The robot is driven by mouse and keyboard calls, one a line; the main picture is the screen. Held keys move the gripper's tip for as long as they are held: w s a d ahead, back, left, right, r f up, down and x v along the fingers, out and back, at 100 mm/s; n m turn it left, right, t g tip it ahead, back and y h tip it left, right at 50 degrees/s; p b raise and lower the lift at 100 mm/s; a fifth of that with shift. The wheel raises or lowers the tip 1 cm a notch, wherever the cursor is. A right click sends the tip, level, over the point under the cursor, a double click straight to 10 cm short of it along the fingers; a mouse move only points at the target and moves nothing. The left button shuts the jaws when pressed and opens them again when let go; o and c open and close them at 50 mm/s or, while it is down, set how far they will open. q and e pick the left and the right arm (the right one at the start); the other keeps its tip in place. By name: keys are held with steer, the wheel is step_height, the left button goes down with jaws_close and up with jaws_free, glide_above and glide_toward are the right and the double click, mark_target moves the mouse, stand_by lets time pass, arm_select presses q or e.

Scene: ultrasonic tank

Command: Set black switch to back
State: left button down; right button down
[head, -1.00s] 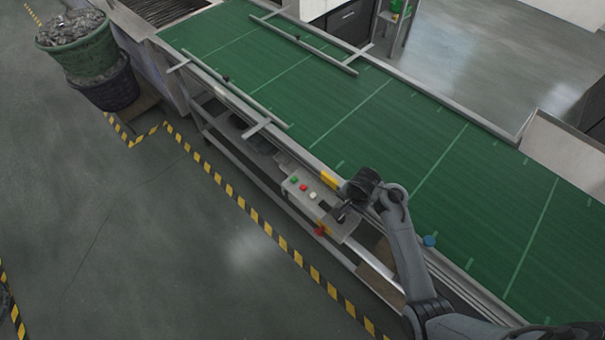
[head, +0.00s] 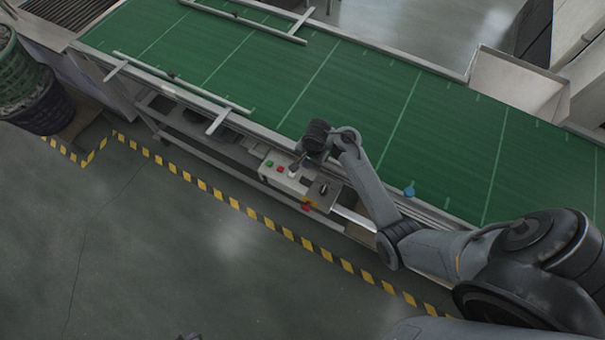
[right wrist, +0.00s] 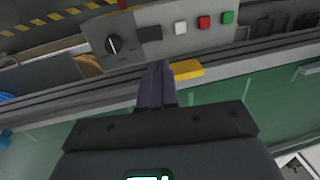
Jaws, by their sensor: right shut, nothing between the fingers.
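The black switch (head: 323,188) is a round dial on the right part of the grey control box (head: 304,184) at the conveyor's side. In the right wrist view, the dial (right wrist: 113,44) shows a light pointer line, roughly upright in the picture. My right gripper (head: 295,166) is shut and empty above the box, near the white button. In the right wrist view, its closed fingers (right wrist: 160,72) are right of and below the dial, apart from it. My left gripper is not identifiable in these views.
Green (head: 270,163), red (head: 281,169) and white (head: 291,172) buttons sit left of the dial. A red knob on yellow (head: 307,205) is on the box's front. The green conveyor (head: 350,105) lies behind. Open floor (head: 150,250) is in front.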

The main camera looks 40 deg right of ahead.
steer(key=b, duration=0.3)
glide_toward(302, 179)
steer(key=f, duration=0.5)
steer(key=shift+w+a+f, duration=0.15)
steer(key=shift+w, duration=0.25)
steer(key=shift+w+f, duration=0.15)
steer(key=shift+f, duration=0.6)
